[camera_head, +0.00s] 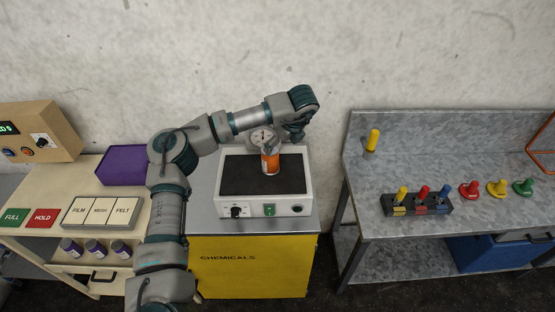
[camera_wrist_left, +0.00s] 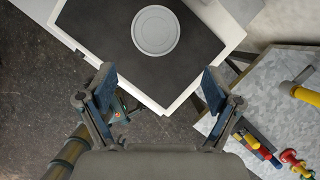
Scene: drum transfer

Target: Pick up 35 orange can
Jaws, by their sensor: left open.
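The orange can (camera_head: 270,163) with a white label band stands upright on the black top plate of the white hot-plate-like device (camera_head: 293,203). In the left wrist view its round pale lid (camera_wrist_left: 155,31) shows near the top, beyond the fingertips. My left gripper (camera_head: 296,132) is above and slightly right of the can in the head view, apart from it. In the left wrist view the gripper (camera_wrist_left: 159,86) is open with nothing between its fingers. My right gripper is not in view.
The device stands on a yellow chemicals cabinet (camera_head: 250,266). A round dial (camera_head: 262,138) shows close behind the can. At left are a purple box (camera_head: 122,166) and labelled buttons (camera_head: 101,211). A grey metal bench (camera_head: 430,232) at right holds coloured pegs and a yellow-handled item (camera_head: 372,140).

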